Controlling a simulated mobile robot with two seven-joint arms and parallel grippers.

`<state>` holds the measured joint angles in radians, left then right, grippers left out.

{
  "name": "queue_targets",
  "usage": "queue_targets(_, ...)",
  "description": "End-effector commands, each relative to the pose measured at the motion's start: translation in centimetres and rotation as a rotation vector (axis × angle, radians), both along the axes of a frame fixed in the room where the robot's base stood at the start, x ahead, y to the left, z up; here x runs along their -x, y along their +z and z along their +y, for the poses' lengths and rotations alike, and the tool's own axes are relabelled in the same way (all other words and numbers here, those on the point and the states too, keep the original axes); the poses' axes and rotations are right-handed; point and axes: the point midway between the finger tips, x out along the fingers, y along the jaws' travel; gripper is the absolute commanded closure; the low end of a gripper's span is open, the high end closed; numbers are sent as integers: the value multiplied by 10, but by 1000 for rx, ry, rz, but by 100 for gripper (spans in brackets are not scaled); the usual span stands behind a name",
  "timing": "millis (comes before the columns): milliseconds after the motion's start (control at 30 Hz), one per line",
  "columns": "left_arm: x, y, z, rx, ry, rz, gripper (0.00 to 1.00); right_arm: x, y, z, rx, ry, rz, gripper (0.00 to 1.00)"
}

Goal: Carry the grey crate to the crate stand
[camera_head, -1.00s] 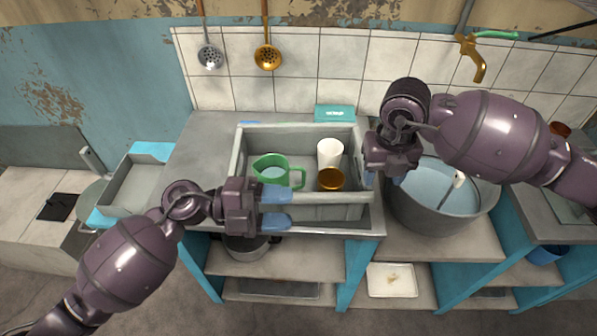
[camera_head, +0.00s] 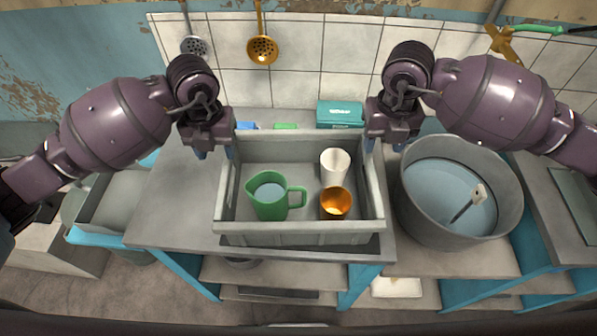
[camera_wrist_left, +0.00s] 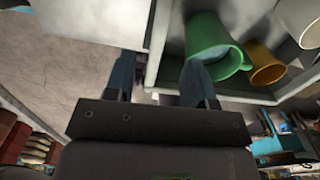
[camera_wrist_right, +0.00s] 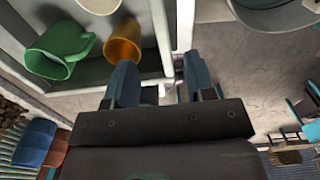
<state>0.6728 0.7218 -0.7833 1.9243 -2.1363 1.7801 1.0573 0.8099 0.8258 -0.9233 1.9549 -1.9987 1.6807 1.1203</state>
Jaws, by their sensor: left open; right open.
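The grey crate (camera_head: 300,239) stands on the grey worktop, holding a green jug (camera_head: 268,204), a white cup (camera_head: 335,162) and an orange cup (camera_head: 335,204). My left gripper (camera_head: 215,152) is open at the crate's left wall. In the left wrist view its fingers (camera_wrist_left: 158,80) are on either side of that wall. My right gripper (camera_head: 385,145) is open at the right wall. In the right wrist view its fingers (camera_wrist_right: 160,82) are also on either side of the wall. I cannot tell whether the fingers touch it. I cannot tell which thing is the crate stand.
A large grey pot (camera_head: 440,230) with liquid and a ladle stands close right of the crate. A teal box (camera_head: 340,113) is behind it. A grey, blue-edged tray-like unit (camera_head: 112,200) is at the left. Worktop (camera_head: 175,195) left of the crate is clear.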

Motion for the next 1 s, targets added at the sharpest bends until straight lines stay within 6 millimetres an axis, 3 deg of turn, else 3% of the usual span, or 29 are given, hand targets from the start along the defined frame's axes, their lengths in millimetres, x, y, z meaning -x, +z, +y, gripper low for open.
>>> queue_targets(467,1,-8,0,1,0,3,50,0,-8,0,1,-1,2,50)
queue_targets(1000,1,-86,0,0,0,4,50,1,-86,0,0,-1,2,50)
